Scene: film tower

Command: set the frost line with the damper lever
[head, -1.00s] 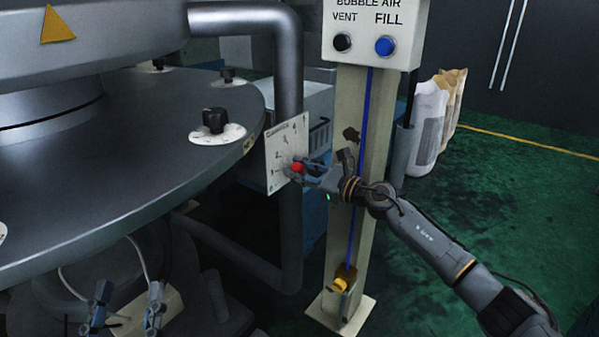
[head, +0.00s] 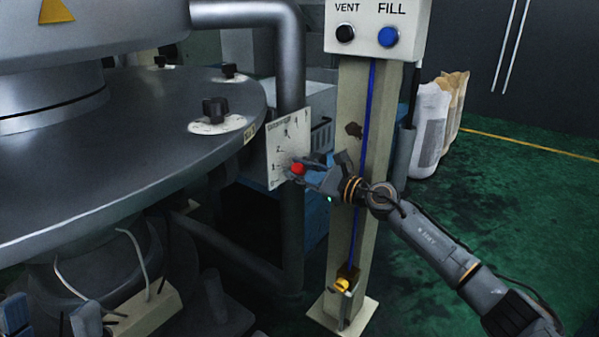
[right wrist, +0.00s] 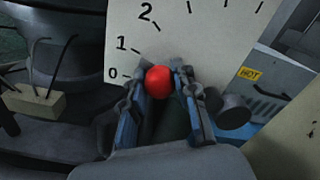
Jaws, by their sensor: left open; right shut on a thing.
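The damper lever's red knob (head: 298,169) sits in front of the white scale plate (head: 283,140) on the grey pipe. My right gripper (head: 309,172) is shut on the knob. In the right wrist view the red knob (right wrist: 159,81) lies between the two fingers, near the low end of the scale plate (right wrist: 190,40), beside the marks 0 and 1. The lever's arm is hidden behind the knob and fingers. My left gripper (head: 45,320) is open and empty at the bottom left, partly cut off by the frame edge.
A large round grey table (head: 110,160) with black dials (head: 216,110) fills the left. A post (head: 358,190) with a VENT and FILL box (head: 376,28) stands just behind my right gripper. Sacks (head: 436,120) stand further back. Green floor is open at the right.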

